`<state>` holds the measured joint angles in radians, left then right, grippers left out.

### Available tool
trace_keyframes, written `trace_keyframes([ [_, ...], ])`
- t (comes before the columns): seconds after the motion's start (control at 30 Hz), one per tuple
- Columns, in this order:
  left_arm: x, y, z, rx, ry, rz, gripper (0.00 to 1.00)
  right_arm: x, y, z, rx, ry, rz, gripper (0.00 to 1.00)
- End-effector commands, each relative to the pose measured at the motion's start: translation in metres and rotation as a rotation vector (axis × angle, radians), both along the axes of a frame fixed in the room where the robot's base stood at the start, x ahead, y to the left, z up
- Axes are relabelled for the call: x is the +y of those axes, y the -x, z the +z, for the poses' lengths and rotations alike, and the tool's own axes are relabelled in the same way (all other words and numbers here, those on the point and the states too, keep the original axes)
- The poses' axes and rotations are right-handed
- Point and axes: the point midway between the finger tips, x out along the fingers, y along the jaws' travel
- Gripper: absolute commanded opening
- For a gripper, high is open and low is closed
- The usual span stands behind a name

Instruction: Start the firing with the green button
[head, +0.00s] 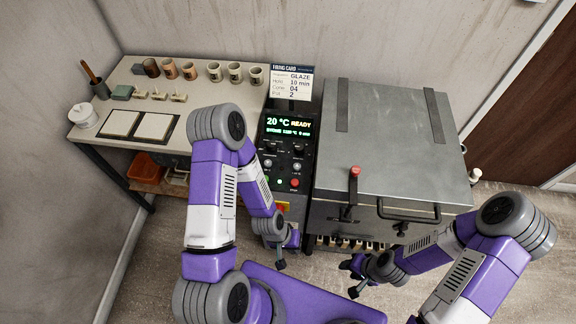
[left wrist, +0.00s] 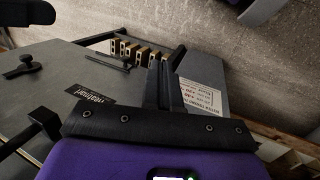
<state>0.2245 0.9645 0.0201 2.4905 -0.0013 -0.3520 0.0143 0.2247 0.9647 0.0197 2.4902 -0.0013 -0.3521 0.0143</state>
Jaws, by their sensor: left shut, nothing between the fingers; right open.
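The control panel (head: 288,150) stands between the table and the kiln; its display reads 20 °C READY. My left gripper (head: 281,264) is shut and empty, below the panel and apart from the green button. In the left wrist view its fingers (left wrist: 163,88) are together beside a printed label (left wrist: 201,97); the green button is not seen there. My right gripper (head: 350,279) is open and empty in front of the kiln.
The grey kiln (head: 395,140) has its lid down, with a red-knobbed lever (head: 355,172) and a handle (head: 408,212) at the front. A firing card (head: 292,82) stands behind the panel. The table (head: 190,110) at left holds mugs, tiles and a jar.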

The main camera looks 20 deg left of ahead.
Motion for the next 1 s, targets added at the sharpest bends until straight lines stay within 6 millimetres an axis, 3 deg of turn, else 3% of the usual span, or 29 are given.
trace_keyframes([
  [0.3, 0.001, 0.001, 0.000, 0.001, -0.005, -0.010, 0.00, 0.000, 0.000, 0.001, 0.001, 0.000, 0.000, 0.40],
  [0.47, 0.007, 0.002, 0.002, -0.011, -0.070, -0.163, 0.00, 0.000, 0.000, 0.012, 0.000, 0.000, 0.000, 0.40],
  [0.57, 0.027, 0.006, 0.003, -0.017, -0.178, -0.351, 0.00, 0.000, 0.000, 0.021, 0.000, 0.000, 0.000, 0.40],
  [0.67, 0.059, 0.003, 0.010, -0.023, -0.324, -0.576, 0.00, 0.000, 0.000, 0.032, 0.000, 0.000, 0.000, 0.40],
  [0.87, 0.121, -0.037, 0.059, -0.040, -0.633, -1.013, 0.00, 0.000, 0.000, 0.051, 0.000, 0.000, 0.000, 0.40],
  [1.0, 0.147, -0.083, 0.118, -0.052, -0.851, -1.270, 0.00, 0.000, 0.000, 0.064, 0.000, 0.000, 0.000, 0.40],
])
